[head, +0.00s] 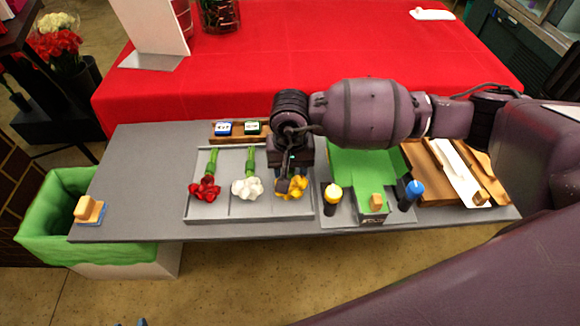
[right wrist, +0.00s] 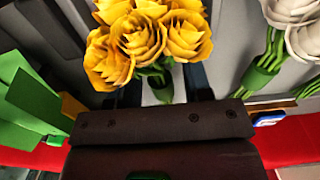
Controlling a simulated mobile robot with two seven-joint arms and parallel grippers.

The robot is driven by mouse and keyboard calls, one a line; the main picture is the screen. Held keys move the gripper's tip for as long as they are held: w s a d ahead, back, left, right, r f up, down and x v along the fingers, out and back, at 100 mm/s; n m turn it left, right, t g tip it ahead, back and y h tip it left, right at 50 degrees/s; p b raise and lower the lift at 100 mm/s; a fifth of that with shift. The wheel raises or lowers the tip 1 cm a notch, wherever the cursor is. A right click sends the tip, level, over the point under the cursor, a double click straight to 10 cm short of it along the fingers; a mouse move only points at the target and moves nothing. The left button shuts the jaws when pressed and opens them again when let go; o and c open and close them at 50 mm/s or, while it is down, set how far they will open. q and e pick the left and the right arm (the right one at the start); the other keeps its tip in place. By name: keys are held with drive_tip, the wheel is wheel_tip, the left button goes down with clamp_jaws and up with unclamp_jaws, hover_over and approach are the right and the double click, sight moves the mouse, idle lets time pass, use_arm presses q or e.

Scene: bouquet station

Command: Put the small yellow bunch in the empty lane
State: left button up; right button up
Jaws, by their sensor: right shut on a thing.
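The small yellow bunch (head: 294,187) is at the right lane of the grey tray (head: 208,213), blooms toward the front edge. My right gripper (head: 287,178) is shut on it from above; the arm hides the stems in the head view. In the right wrist view the yellow blooms (right wrist: 150,45) show just beyond the fingers (right wrist: 165,90). I cannot tell whether the bunch touches the tray floor. The red bunch (head: 205,189) lies in the left lane and the white bunch (head: 247,188) in the middle lane.
Green sheets (head: 362,162), a yellow-topped bottle (head: 333,198), a blue-topped bottle (head: 411,193) and a small grey box (head: 372,207) are to the right. The table's left part is mostly clear.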

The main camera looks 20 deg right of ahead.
use_arm(q)
drive_tip(key=shift+s+f, duration=0.1)
drive_tip(key=shift+s, duration=0.05)
use_arm(e)
drive_tip(key=o, duration=1.1)
use_arm(q)
drive_tip(key=shift+w+r, duration=0.2)
drive_tip(key=shift+w, duration=0.2)
use_arm(e)
drive_tip(key=o, duration=0.4)
drive_tip(key=shift+r+p, duration=0.6)
drive_tip(key=shift+r, duration=0.8)
drive_tip(key=shift+r+p, duration=0.75)
drive_tip(key=shift+r, duration=1.4)
use_arm(q)
drive_tip(key=r, duration=0.2)
drive_tip(key=w+r, duration=0.1)
drive_tip(key=r, duration=0.1)
drive_tip(key=shift+s+f, duration=0.25)
drive_tip(key=shift+s, duration=0.15)
